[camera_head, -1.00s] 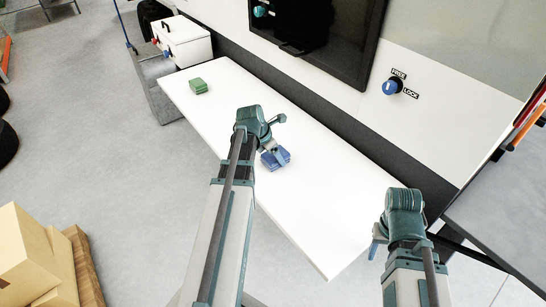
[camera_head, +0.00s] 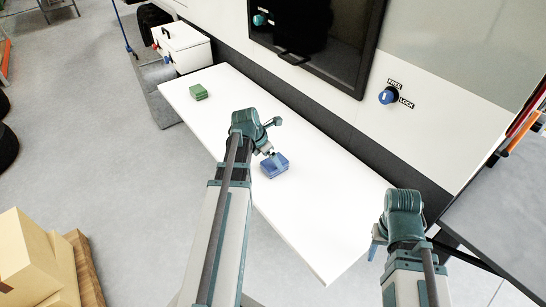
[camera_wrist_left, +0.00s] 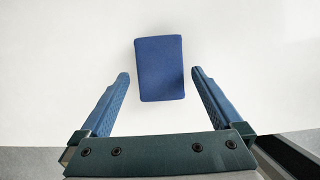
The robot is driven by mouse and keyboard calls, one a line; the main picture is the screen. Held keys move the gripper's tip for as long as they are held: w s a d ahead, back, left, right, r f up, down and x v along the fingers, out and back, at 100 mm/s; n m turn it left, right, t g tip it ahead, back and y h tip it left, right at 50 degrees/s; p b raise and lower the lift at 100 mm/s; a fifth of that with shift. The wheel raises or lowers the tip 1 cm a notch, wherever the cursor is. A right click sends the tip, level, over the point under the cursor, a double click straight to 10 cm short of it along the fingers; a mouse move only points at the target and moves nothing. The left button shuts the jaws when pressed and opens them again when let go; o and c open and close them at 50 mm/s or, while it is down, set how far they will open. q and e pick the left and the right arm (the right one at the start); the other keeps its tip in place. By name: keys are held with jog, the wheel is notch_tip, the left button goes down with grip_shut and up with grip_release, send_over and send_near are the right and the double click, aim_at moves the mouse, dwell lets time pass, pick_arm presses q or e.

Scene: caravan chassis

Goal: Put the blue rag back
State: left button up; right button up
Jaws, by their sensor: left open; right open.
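The blue rag (camera_head: 274,166) is a folded blue block lying flat on the white table (camera_head: 330,225). It also shows whole in the left wrist view (camera_wrist_left: 160,60), upright in the picture and centred. My left gripper (camera_head: 270,152) is at the rag's far-left edge in the head view. In the left wrist view my left gripper (camera_wrist_left: 160,75) is open, with one finger on each side of the rag's near part and clear gaps between. It holds nothing. My right gripper (camera_head: 375,246) is open beside the table's right end, away from the rag, and partly hidden by its own wrist.
A green folded cloth (camera_head: 198,92) lies on the table's far left. A white box (camera_head: 184,46) stands beyond that end. A wall with a dark screen (camera_head: 315,40) and blue knob (camera_head: 387,95) runs behind. Cardboard boxes (camera_head: 35,262) stand at lower left. Most of the tabletop is clear.

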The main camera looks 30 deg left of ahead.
pick_arm(q)
jog(key=p+v, duration=0.7)
jog(key=v, duration=0.2)
jog(key=s+d+m+g+y, duration=0.1)
jog(key=s+d+m, duration=0.3)
jog(key=d+m, duration=0.6)
jog(key=s+d+f+m+g+y, duration=0.1)
jog(key=s+d+m, duration=0.3)
jog(key=d+m, duration=0.7)
jog(key=s+d+m+g+y, duration=0.1)
jog(key=s+d+m, duration=0.3)
jog(key=d+m, duration=0.7)
jog(key=m+g, duration=0.1)
jog(key=m, duration=0.2)
jog(key=shift+d+f, duration=0.25)
jog(key=shift+f, duration=0.05)
